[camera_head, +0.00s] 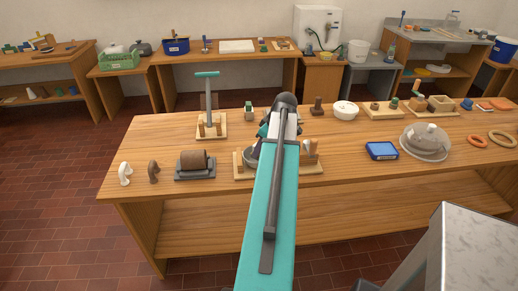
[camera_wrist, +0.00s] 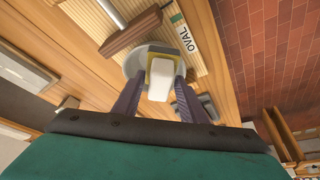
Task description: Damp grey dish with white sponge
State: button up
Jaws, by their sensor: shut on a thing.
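A white block that looks like the sponge (camera_wrist: 160,78) is between the two dark fingers of my gripper (camera_wrist: 159,92), which is shut on it. A grey rounded thing (camera_wrist: 133,62), likely the grey dish, shows behind and left of the sponge in the wrist view. The sponge and a yellowish edge hide much of it, and I cannot tell if they touch. In the head view my teal arm reaches over the middle of the table, and its end hides the gripper and sponge.
The wooden table (camera_head: 170,208) holds a board with wooden posts (camera_head: 308,170) beside my arm, a brown roller on a grey base (camera_head: 194,164), a blue box (camera_head: 381,151) and a grey lidded round thing (camera_head: 425,140).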

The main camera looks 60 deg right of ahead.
jog(key=shift+s+d+f, duration=0.1)
jog(key=shift+s+d, duration=0.2)
jog(key=shift+d, duration=0.05)
dwell(0.3)
jog(key=shift+w+d, duration=0.25)
jog(key=shift+d, duration=0.9)
jog(key=shift+w, duration=0.1)
jog(key=shift+w+d, duration=0.6)
jog(key=shift+w, duration=0.3)
jog(key=shift+w, duration=0.2)
jog(key=shift+w+a, duration=0.25)
jog(key=shift+w, duration=0.65)
